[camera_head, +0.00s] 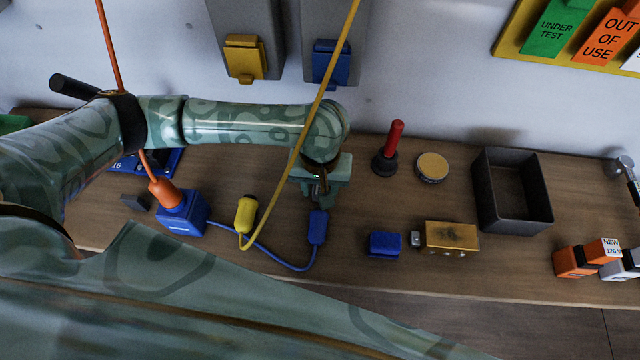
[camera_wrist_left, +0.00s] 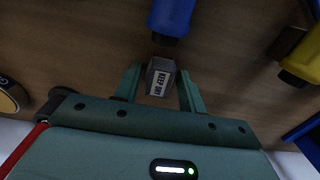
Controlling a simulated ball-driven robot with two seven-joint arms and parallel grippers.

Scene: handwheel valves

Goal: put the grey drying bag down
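The grey drying bag (camera_wrist_left: 160,78), a small grey block with a white "KEEP DRY" label, sits between the fingertips of my left gripper (camera_wrist_left: 160,88) in the left wrist view. The fingers appear to press on its two sides. In the head view my left gripper (camera_head: 320,184) points down over the wooden bench, and the bag is mostly hidden by the fingers. I cannot tell how far the bag is above the bench top. My right gripper is in neither view.
A blue connector (camera_head: 318,227) lies just in front of the left gripper, with a yellow connector (camera_head: 246,214) to its left. A red-handled plunger (camera_head: 390,150), round tin (camera_head: 432,167), blue block (camera_head: 384,245), brass box (camera_head: 450,238) and dark open bin (camera_head: 512,190) stand to the right.

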